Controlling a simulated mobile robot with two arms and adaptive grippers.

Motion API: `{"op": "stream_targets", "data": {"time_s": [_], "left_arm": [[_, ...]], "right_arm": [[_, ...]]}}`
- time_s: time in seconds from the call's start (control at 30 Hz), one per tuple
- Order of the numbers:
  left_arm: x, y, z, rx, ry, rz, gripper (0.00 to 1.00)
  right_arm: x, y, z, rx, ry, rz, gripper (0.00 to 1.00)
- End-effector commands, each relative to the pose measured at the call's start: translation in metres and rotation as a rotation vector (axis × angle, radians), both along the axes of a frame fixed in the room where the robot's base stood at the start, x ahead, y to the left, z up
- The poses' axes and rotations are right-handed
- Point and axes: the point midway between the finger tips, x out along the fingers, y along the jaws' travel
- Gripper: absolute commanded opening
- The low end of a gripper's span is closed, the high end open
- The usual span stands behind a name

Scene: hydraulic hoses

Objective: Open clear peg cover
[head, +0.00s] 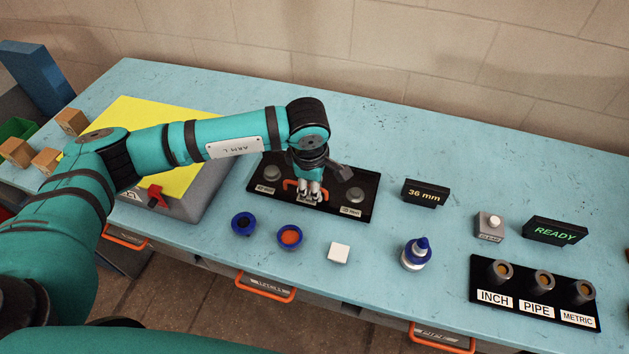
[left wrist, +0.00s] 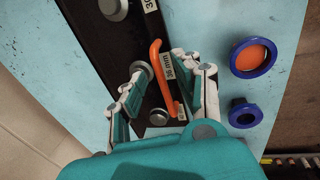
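A black peg board (head: 333,210) lies on the blue bench, with grey round pegs at its left (head: 270,172) and right (head: 355,194). I cannot make out the clear cover's walls. My left gripper (head: 310,192) points down over the middle of the board and hides much of it. In the left wrist view its fingers (left wrist: 160,62) are apart, with the handle between them. I see no firm contact. My right gripper is not in view.
A 36 mm sign (head: 425,193) is right of the board. A yellow-topped box (head: 150,115) is left. The back right is clear.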

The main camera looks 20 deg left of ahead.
Motion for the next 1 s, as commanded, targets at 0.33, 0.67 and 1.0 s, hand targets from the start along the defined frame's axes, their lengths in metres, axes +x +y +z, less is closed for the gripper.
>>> {"op": "stream_targets", "data": {"time_s": [0.33,0.67,1.0], "left_arm": [[0.0001,0.0000,0.0006,0.000,0.000,0.000,0.00],[0.0002,0.0001,0.0009,0.000,0.000,0.000,0.00],[0.0069,-0.0005,0.0097,0.002,0.081,0.002,0.00]], "right_arm": [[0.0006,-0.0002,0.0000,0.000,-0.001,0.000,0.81],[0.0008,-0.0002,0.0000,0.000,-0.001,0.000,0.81],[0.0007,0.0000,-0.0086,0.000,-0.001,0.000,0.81]]}}
